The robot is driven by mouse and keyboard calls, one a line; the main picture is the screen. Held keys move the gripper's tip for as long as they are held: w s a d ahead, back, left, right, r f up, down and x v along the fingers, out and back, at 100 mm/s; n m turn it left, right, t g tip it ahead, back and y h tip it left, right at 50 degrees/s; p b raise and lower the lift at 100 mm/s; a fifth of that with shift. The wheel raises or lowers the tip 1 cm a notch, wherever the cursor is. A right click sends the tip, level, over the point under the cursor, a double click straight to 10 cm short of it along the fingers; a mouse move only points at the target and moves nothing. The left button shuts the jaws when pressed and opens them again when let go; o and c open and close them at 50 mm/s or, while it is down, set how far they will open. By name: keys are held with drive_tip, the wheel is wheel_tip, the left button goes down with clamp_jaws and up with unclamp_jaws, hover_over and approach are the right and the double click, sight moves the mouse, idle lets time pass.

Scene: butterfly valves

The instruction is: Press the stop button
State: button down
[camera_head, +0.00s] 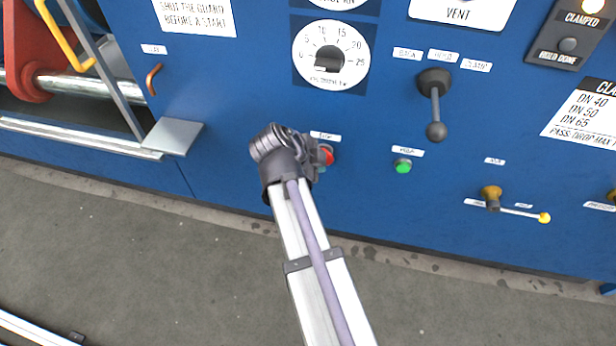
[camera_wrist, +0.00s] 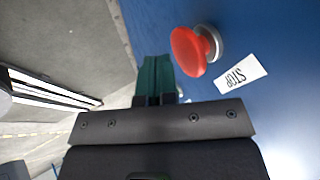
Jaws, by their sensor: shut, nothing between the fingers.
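The stop button is a red mushroom-headed knob (camera_wrist: 188,51) on a light metal collar, standing out from the blue panel. A white label reading STOP (camera_wrist: 240,74) is beside it. In the head view the red button (camera_head: 327,155) is partly hidden behind my wrist. My gripper (camera_wrist: 155,62) shows dark green fingers held together, with nothing between them. In the wrist view the fingertips are to the left of the button, with a visible gap in the picture. In the head view my gripper (camera_head: 318,158) is close to the button; whether they touch cannot be told there.
A green button (camera_head: 403,165) is to the right on the blue panel (camera_head: 240,110). A black-knobbed lever (camera_head: 435,105) and a yellow-tipped valve handle (camera_head: 515,210) are farther right. A grey plate (camera_head: 173,136) sticks out at left. The floor (camera_head: 150,260) in front is clear.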

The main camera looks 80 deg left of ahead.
drive_tip(key=shift+w+a, duration=0.25)
drive_tip(key=shift+a, duration=0.25)
drive_tip(key=shift+w+a+r, duration=0.1)
drive_tip(key=shift+w+a, duration=0.05)
drive_tip(key=shift+a, duration=0.35)
drive_tip(key=shift+w+a+r, duration=0.1)
drive_tip(key=shift+w+a, duration=0.05)
drive_tip(key=shift+a, duration=0.35)
drive_tip(key=s+d+r+p, duration=0.7)
drive_tip(key=r+p, duration=0.1)
